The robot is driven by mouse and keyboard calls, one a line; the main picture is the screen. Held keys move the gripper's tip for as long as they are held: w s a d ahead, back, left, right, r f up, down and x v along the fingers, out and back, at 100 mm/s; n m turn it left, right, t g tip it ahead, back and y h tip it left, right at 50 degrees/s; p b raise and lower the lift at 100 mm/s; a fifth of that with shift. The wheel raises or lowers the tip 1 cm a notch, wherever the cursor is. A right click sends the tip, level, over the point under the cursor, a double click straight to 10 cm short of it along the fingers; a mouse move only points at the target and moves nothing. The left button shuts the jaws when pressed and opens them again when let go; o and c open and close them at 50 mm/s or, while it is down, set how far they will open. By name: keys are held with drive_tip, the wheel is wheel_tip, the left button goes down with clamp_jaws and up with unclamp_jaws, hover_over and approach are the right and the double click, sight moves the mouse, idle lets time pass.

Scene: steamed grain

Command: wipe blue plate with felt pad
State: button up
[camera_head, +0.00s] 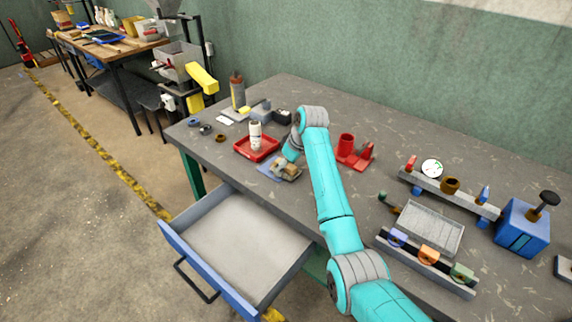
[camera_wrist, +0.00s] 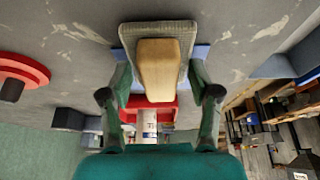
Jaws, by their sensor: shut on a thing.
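The felt pad is a grey pad with a tan wooden grip; in the head view the pad (camera_head: 287,172) lies at the end of my arm on the bench. In the wrist view the pad (camera_wrist: 186,33) is seen close, with its grip between my fingers. My gripper (camera_wrist: 158,72) is shut on the pad's grip. The blue plate (camera_head: 265,170) lies flat under the pad and shows at its left side. In the wrist view the plate (camera_wrist: 202,52) shows as strips at both sides of the pad. Its middle is hidden, and I cannot tell how firmly the pad touches it.
A red tray (camera_head: 243,153) with a white bottle (camera_head: 255,135) stands just behind the plate. A red holder (camera_head: 355,152) stands to the right. A drawer (camera_head: 235,240) is open and empty below the bench front. Fixtures and a blue box (camera_head: 522,228) crowd the right side.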

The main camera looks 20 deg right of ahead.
sight(266, 162)
drive_tip(key=shift+w+a+f, duration=0.1)
drive_tip(key=shift+w+a, duration=0.85)
drive_tip(key=shift+w, duration=0.25)
drive_tip(key=shift+w+a, duration=0.8)
drive_tip(key=shift+w, duration=0.3)
drive_tip(key=shift+w+a, duration=0.35)
drive_tip(key=shift+w, duration=0.15)
drive_tip(key=shift+c, duration=1)
drive_tip(key=shift+w+a, duration=0.2)
drive_tip(key=shift+w, duration=0.1)
drive_tip(key=c, duration=0.3)
drive_tip(key=shift+r, duration=0.25)
drive_tip(key=shift+c, duration=0.2)
drive_tip(key=shift+s+d+f, duration=0.1)
drive_tip(key=shift+s+d, duration=0.6)
drive_tip(key=shift+s, duration=0.25)
drive_tip(key=shift+s+d+f, duration=0.15)
drive_tip(key=shift+s+d, duration=0.55)
drive_tip(key=shift+s, duration=0.2)
drive_tip(key=shift+s+d+f, duration=0.1)
drive_tip(key=shift+s+d, duration=0.6)
drive_tip(key=shift+s, duration=0.25)
drive_tip(key=shift+s+d, duration=0.2)
drive_tip(key=shift+s, duration=0.1)
